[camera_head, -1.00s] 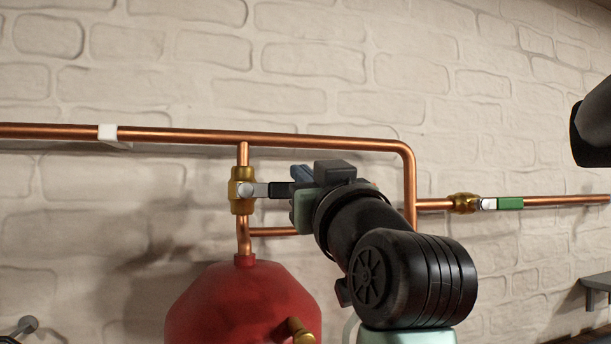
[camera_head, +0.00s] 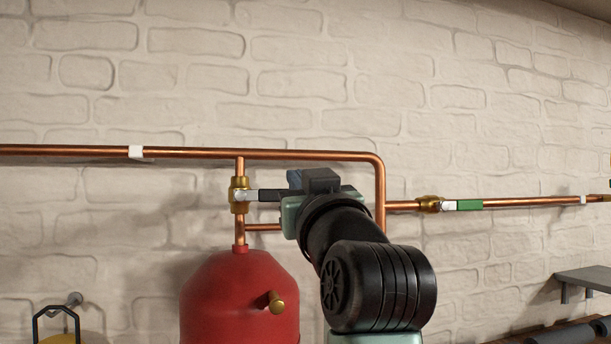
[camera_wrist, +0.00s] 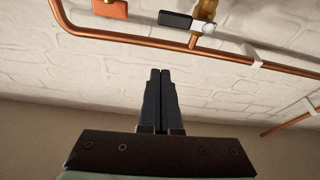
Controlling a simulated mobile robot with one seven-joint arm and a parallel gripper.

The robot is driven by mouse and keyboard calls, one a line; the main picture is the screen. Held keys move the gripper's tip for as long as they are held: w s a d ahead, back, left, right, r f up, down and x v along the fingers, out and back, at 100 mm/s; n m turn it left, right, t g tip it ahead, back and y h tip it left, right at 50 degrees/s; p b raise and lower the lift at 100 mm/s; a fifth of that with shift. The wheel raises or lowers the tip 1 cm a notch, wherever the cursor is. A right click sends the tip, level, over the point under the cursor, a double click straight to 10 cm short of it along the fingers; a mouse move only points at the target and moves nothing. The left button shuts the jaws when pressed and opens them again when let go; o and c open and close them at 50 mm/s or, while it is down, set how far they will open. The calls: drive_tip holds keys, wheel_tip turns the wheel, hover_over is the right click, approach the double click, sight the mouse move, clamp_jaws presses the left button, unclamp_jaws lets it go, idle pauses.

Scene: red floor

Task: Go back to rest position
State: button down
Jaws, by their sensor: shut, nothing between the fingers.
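My gripper (camera_wrist: 160,72) is shut and empty in the wrist view, its two dark fingers side by side over bare wall. In the head view my gripper (camera_head: 295,179) is partly hidden behind my wrist, close to the brass valve (camera_head: 239,195) with a black handle (camera_head: 269,195) pointing right. In the wrist view the black handle (camera_wrist: 175,20) is apart from the fingertips, above them in the picture.
A copper pipe (camera_head: 200,153) runs along the white brick wall. A red tank (camera_head: 240,300) stands below the valve. A green-handled valve (camera_head: 470,205) is to the right, above a grey shelf (camera_head: 590,279). An orange handle (camera_wrist: 110,9) shows in the wrist view.

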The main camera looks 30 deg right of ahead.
drive_tip(key=shift+w+f, duration=0.1)
drive_tip(key=shift+w, duration=0.15)
drive_tip(key=s+a+f+n+t+y, duration=0.1)
drive_tip(key=s+a+t+y, duration=0.1)
drive_tip(key=s+a, duration=0.6)
drive_tip(key=s+a+t+y, duration=0.3)
drive_tip(key=s+a, duration=0.5)
drive_tip(key=a, duration=0.7)
drive_tip(key=shift+s+f+n+t, duration=0.35)
drive_tip(key=shift+s+n+t, duration=0.05)
drive_tip(key=shift+t, duration=0.2)
